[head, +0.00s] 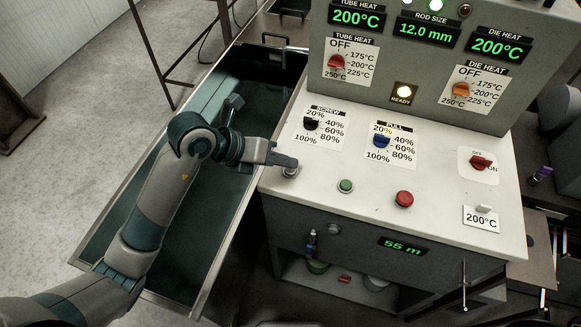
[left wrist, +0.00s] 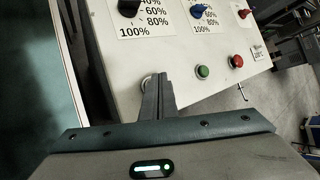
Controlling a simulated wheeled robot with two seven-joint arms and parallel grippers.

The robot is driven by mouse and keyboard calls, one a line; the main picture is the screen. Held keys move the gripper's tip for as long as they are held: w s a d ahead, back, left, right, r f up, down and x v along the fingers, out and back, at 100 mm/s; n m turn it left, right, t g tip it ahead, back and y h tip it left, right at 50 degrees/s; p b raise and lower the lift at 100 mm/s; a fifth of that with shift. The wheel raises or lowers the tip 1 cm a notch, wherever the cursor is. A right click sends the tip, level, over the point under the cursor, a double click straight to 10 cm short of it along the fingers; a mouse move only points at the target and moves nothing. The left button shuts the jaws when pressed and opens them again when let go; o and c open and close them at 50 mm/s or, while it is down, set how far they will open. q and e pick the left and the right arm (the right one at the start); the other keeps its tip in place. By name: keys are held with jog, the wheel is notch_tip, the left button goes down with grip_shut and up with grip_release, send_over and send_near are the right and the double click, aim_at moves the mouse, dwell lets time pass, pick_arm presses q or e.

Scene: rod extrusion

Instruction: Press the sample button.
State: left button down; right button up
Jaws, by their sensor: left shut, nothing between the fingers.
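My left gripper (head: 284,161) is shut and empty, at the left edge of the white control panel (head: 325,212). Its fingertips are over or against a round metal button (head: 290,172), which they partly cover; I cannot tell whether they touch it. In the left wrist view the closed fingers (left wrist: 160,84) point at the panel, and the metal button (left wrist: 146,80) shows just left of the tips. I see no label on this button. A green button (head: 345,186) and a red button (head: 403,198) stand to its right. My right gripper is not in view.
Screw knob (head: 311,124) and pull knob (head: 381,140) rise behind the buttons. A red switch (head: 480,162) is at the right. The ready light (head: 403,92) is lit. A long dark trough (head: 107,222) lies under my left arm.

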pick_arm(q)
jog(key=shift+f+b, duration=0.4)
jog(key=shift+f, duration=0.15)
dwell(0.6)
jog(key=shift+r, duration=0.2)
jog(key=shift+r+p, duration=0.8)
jog(key=shift+r, duration=0.1)
